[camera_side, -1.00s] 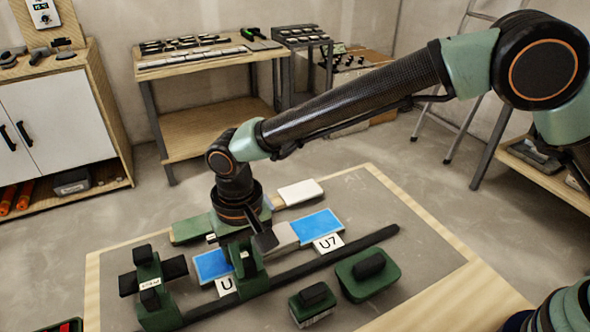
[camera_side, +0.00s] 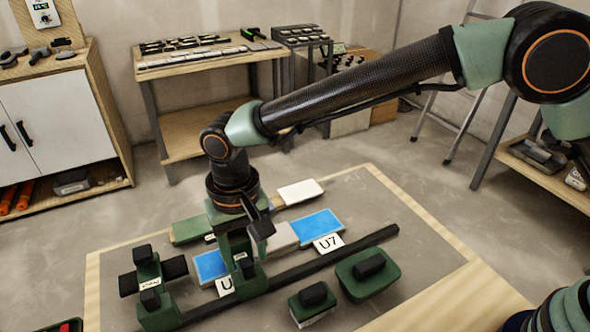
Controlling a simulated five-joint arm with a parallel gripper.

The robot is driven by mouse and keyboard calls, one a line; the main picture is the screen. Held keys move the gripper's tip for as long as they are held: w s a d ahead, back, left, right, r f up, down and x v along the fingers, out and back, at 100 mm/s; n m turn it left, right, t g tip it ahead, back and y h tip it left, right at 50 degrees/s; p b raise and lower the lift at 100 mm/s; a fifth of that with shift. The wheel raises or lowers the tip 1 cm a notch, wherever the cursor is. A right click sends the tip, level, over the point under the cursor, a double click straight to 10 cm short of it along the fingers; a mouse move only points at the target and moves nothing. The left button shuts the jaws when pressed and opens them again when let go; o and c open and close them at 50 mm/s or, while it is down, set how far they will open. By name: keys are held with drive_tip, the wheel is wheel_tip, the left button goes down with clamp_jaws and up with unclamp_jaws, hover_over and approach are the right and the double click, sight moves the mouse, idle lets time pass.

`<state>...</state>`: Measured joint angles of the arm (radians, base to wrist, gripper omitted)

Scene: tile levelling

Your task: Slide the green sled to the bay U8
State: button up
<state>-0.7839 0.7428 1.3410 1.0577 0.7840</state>
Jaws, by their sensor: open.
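A green block that looks like the green sled (camera_side: 251,281) sits on the long dark rail (camera_side: 340,257), below my gripper. My gripper (camera_side: 243,228) points down over it with its jaws open; one dark finger shows on the right side. Whether the jaws touch the sled I cannot tell. A blue bay panel (camera_side: 209,266) lies left of the sled with a white label (camera_side: 224,287) that shows only a "U", its digit hidden by the sled. Another blue panel (camera_side: 318,223) lies to the right with label U7 (camera_side: 328,243). No label reading U8 is legible.
A green fixture with black knobs (camera_side: 157,309) stands at the rail's left end. Two green blocks with black handles, one smaller (camera_side: 313,303) and one larger (camera_side: 367,278), sit in front of the rail. A white tile (camera_side: 300,191) lies behind. The mat's right side is clear.

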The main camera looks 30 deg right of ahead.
drive_tip(key=shift+r, duration=2.4)
drive_tip(key=shift+d, duration=0.1)
drive_tip(key=w+d+r+t+y, duration=0.1)
drive_tip(key=d+r, duration=0.4)
drive_tip(key=d, duration=0.5)
drive_tip(key=w+d+r+t, duration=0.1)
drive_tip(key=d+r, duration=0.5)
drive_tip(key=d, duration=0.3)
drive_tip(key=s+d+t, duration=0.1)
drive_tip(key=s+d, duration=0.3)
drive_tip(key=d, duration=0.4)
drive_tip(key=s+d+t+h, duration=0.1)
drive_tip(key=s+d+t, duration=0.1)
drive_tip(key=s+d, duration=0.3)
drive_tip(key=d, duration=0.3)
drive_tip(key=shift+s+d+f+t, duration=0.2)
drive_tip(key=shift+d+f+t, duration=0.05)
drive_tip(key=shift+d+t, duration=0.1)
